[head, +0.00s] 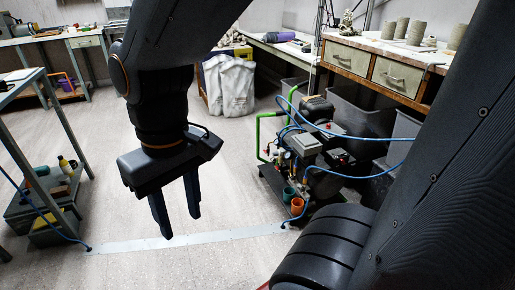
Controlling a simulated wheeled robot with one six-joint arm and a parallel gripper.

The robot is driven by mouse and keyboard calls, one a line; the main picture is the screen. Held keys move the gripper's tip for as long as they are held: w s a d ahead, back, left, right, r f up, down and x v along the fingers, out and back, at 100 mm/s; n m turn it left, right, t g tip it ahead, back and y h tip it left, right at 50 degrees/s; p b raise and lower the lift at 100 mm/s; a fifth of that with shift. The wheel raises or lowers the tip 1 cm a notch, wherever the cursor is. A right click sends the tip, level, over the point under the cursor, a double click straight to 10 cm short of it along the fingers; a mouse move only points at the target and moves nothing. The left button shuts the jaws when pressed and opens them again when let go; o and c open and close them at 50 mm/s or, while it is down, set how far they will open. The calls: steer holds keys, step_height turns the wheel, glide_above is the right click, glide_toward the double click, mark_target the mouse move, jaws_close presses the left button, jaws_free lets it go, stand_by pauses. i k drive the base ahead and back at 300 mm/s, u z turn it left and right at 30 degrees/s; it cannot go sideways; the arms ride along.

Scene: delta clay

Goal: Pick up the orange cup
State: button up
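A small orange cup (297,206) stands low at the front corner of the black compressor cart, right of centre in the head view. A dark green cup (289,194) stands right beside it, a little behind and to the left. My gripper (181,226) points down over the open floor, well to the left of the orange cup and apart from it. Its two fingers are parted, with floor showing between them and nothing held.
The compressor (308,145) has a green handle and loose blue hoses (360,138) around it. A metal floor strip (190,240) crosses the floor. A blue-grey shelf table (45,190) stands at left. A workbench (380,70) with clay pots is at right. The central floor is clear.

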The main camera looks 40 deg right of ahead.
mark_target(297, 204)
steer(key=u, duration=0.35)
steer(key=k, duration=0.8)
steer(key=z, duration=0.85)
steer(key=i, duration=0.5)
